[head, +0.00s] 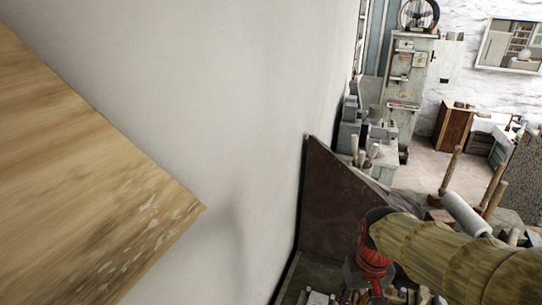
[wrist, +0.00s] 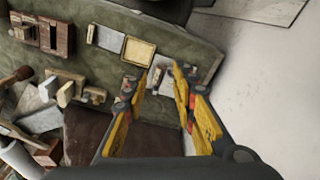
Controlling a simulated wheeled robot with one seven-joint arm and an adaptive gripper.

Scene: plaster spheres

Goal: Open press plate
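My gripper (wrist: 157,80) shows in the wrist view with its two yellow-sided fingers spread apart. A small pale piece (wrist: 157,76) shows between the fingertips, over the greenish work surface; I cannot tell whether it touches them. I cannot single out the press plate with certainty in either view. A dark brown slab (wrist: 90,135) lies left of the fingers in the wrist view. In the head view, a large dark brown panel (head: 335,200) stands upright by the wall. The gripper's fingers cannot be made out in the head view.
The greenish work surface (wrist: 205,58) holds a cream tray (wrist: 138,51), a reddish-brown block (wrist: 53,36) and several small wooden pieces. A pale wall (head: 220,90) runs close by. A wooden board (head: 80,170) fills the head view's left. Shelves and cluttered benches stand farther back.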

